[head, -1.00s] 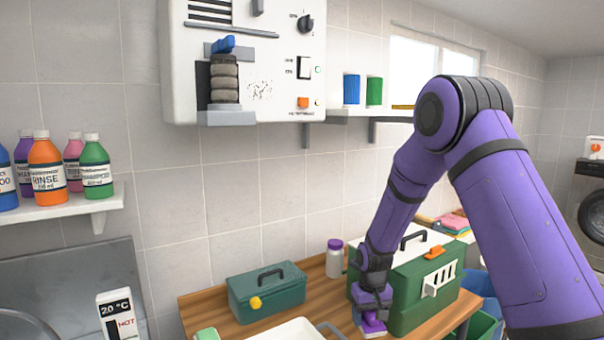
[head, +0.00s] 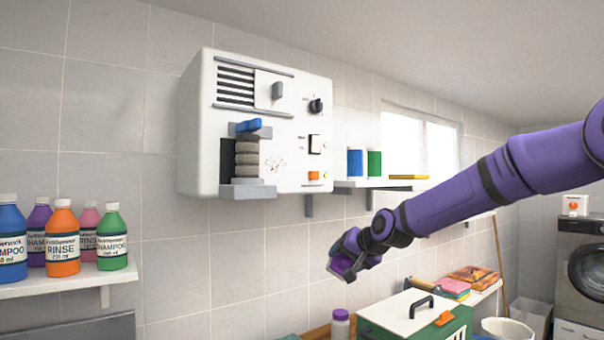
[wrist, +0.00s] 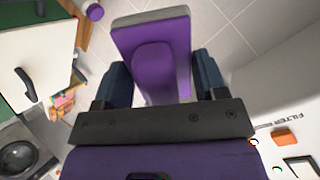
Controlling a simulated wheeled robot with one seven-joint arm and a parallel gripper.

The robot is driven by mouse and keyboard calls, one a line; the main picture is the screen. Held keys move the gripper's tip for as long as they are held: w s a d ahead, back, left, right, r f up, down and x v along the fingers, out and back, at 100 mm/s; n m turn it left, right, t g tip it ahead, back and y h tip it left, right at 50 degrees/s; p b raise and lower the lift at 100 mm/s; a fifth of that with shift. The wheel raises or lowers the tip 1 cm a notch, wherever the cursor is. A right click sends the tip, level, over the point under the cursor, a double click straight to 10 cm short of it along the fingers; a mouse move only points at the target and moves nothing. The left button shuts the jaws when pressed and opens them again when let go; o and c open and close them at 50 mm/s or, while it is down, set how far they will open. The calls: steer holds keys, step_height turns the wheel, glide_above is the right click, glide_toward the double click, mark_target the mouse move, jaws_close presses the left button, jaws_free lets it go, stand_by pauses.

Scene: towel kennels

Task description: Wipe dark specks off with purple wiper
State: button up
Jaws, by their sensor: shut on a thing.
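The purple wiper (wrist: 152,55) is between the two dark fingers of my gripper (wrist: 160,82) in the wrist view, with a grey edge along its far end. In the head view my gripper (head: 348,262) is shut on it and holds it in the air, below and to the right of the white wall unit (head: 205,125). The dark specks (head: 275,164) are a small patch on the unit's front, between the stacked grey discs and the switches. The wiper is apart from the unit.
A shelf (head: 350,184) with a blue and a green container juts from the wall right of the unit. A green-and-white crate (head: 400,312) and a purple-capped jar (head: 340,325) stand below my arm. Bottles fill the left shelf (head: 100,282). Free air lies before the unit.

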steer(key=s+a+r+t+y, duration=0.1)
steer(key=a+r+t, duration=0.15)
steer(key=r, duration=0.35)
steer(key=s+a+r+t+y, duration=0.1)
steer(key=a+r, duration=0.2)
steer(key=r, duration=0.4)
steer(key=t+y, duration=0.2)
glide_toward(277, 167)
step_height(277, 167, up, 3)
steer(key=shift+x, duration=2.35)
steer(key=shift+x, duration=1)
steer(key=shift+d+f, duration=0.1)
steer(key=shift+f, duration=1.4)
